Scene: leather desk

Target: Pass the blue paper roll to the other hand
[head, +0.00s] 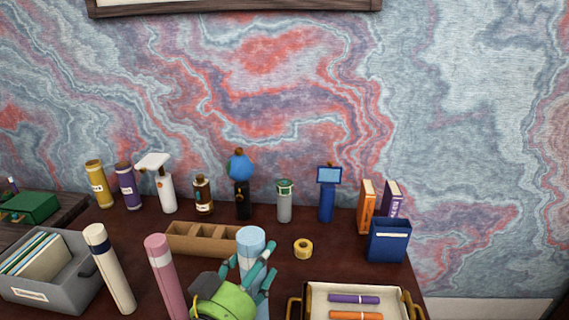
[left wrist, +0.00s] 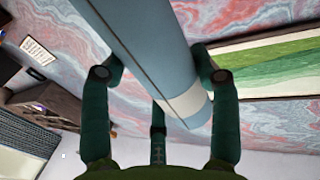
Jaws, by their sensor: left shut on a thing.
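The blue paper roll (head: 251,240) is a light blue upright tube with a pale band, in the lower middle of the head view. My left gripper (head: 258,272), green with teal fingers, is shut around it below its top end. In the left wrist view the blue roll (left wrist: 150,60) runs diagonally between the fingers of my left gripper (left wrist: 160,80), with its white band near the lower end. The roll's lower part is hidden or cut off in the head view. My right gripper is in neither view.
A pink roll (head: 162,265) and a cream roll (head: 109,268) stand to the left. A wooden divided box (head: 202,240) lies behind, a yellow tape roll (head: 303,248) to the right. A tray (head: 312,296) with purple and orange tubes is at front right. Several bottles line the back.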

